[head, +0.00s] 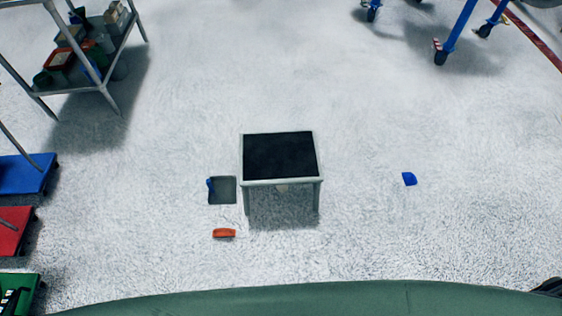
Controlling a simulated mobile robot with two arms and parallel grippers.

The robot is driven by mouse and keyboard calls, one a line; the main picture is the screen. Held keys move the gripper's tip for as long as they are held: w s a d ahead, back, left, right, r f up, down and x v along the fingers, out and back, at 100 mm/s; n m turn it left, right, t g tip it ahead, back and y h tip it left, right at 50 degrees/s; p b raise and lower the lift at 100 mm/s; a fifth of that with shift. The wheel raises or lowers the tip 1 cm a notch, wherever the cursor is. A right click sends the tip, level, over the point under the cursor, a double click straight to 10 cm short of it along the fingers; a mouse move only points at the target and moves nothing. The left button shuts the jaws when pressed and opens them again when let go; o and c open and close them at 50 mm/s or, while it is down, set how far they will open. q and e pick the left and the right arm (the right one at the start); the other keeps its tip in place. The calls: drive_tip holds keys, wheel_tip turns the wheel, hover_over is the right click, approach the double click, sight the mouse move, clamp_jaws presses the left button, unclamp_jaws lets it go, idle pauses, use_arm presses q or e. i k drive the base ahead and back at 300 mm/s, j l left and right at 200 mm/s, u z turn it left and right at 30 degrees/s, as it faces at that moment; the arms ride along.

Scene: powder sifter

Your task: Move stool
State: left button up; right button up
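The stool (280,156) stands upright on the pale floor near the middle of the head view. It has a square black top, a light grey frame and light legs, and its shadow falls beneath it. Its far legs are mostly hidden under the top. Neither of my grippers shows in the head view, and nothing is touching the stool from my side.
A grey dustpan (222,190) lies close to the stool's left side, with an orange brush-like object (224,233) nearer me. A small blue object (409,179) lies to the right. A loaded shelf (105,75), coloured platforms (25,174) and a wheeled blue frame (457,32) border open floor.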

sight(292, 156)
drive_tip(key=i+j, duration=0.25)
drive_tip(key=j, duration=0.2)
drive_tip(key=i+j, duration=0.25)
drive_tip(key=j, duration=0.25)
drive_tip(key=i+j+u, duration=0.1)
drive_tip(key=i+j, duration=0.15)
drive_tip(key=j, duration=0.2)
drive_tip(key=i+j, duration=0.3)
drive_tip(key=j, duration=0.15)
